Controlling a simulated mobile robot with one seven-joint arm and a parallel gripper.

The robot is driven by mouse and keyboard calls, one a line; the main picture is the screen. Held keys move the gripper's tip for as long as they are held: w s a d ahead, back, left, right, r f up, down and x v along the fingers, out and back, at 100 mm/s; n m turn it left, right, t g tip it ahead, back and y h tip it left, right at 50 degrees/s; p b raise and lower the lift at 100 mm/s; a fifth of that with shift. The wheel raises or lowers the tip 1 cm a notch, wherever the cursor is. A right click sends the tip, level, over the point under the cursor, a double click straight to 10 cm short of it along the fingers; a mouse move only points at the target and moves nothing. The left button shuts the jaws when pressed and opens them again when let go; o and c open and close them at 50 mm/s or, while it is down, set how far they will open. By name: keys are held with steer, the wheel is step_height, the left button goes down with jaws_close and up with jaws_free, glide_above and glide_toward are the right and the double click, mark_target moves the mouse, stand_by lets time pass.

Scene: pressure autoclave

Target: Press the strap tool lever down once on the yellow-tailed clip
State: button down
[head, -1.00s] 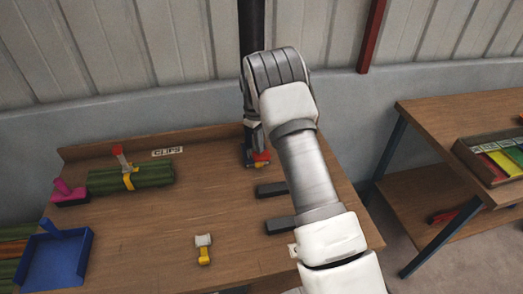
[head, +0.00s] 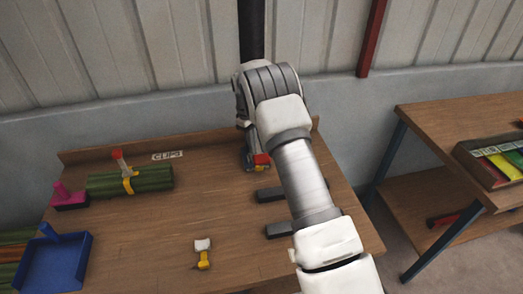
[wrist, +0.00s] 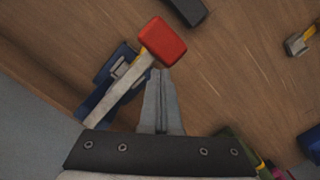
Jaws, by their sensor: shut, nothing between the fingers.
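The strap tool, a dark blue and grey body (wrist: 112,80), stands at the back of the bench. Its pale lever ends in a red block (wrist: 163,41), which also shows in the head view (head: 262,159) with a yellow patch below it. My gripper (wrist: 160,74) is shut and empty, its fingertips beside the lever close to the red block; I cannot tell whether they touch. A loose clip with a white head and yellow tail (head: 203,254) lies on the front of the bench, and appears at the right in the wrist view (wrist: 300,40).
A green bundle (head: 150,180) with a yellow band and red-tipped upright piece lies at left. Near it are a pink-handled block (head: 68,198) and a blue tray (head: 52,262). Mid-bench is clear.

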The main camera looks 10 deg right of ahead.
steer(key=shift+a, duration=0.1)
step_height(320, 180, up, 17)
steer(key=w, duration=0.1)
steer(key=shift+w+a+r, duration=0.15)
steer(key=shift+a+r, duration=0.05)
steer(key=shift+a, duration=0.25)
stand_by(0.7)
steer(key=s+d+r+m+t, duration=0.2)
steer(key=s+r+m+t, duration=0.15)
steer(key=s+r, duration=1.3)
steer(key=s+f+m+t, duration=0.1)
steer(key=s+f+m, duration=0.1)
steer(key=s, duration=1)
steer(key=s+f+m+t, duration=0.2)
steer(key=s+f, duration=0.2)
steer(key=s, duration=0.8)
steer(key=shift+d+y, duration=0.25)
steer(key=shift+y, duration=0.15)
